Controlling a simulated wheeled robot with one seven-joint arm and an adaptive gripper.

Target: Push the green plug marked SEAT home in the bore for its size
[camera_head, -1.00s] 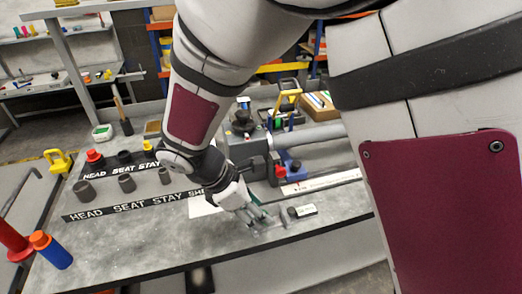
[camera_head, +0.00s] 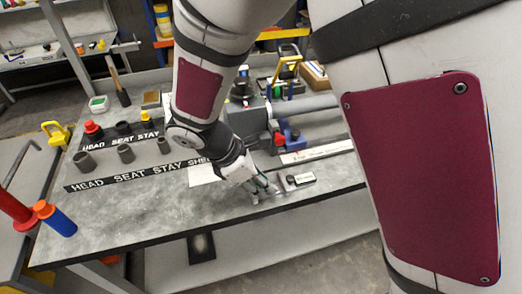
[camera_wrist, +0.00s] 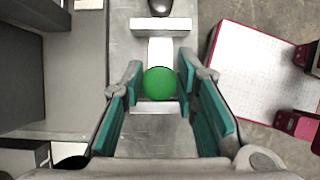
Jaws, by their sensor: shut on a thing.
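In the wrist view a round green plug (camera_wrist: 159,84) sits between the teal-padded fingers of my gripper (camera_wrist: 159,76). The gripper is shut on it. Its SEAT marking cannot be read from here. In the head view my gripper (camera_head: 264,190) points down close over the front right part of the bench; the plug is too small to make out there. Three grey hollow cylinders (camera_head: 126,153) stand upright behind a black strip lettered HEAD SEAT STAY (camera_head: 130,176), left of my gripper. I cannot tell which bore fits the plug.
Red (camera_head: 93,131), black and yellow (camera_head: 146,119) pieces stand behind the cylinders by a second lettered strip. A small black-and-white block (camera_head: 300,180) lies right of my gripper. A blue-and-orange cylinder (camera_head: 56,219) stands at left. The bench front (camera_head: 150,215) is clear.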

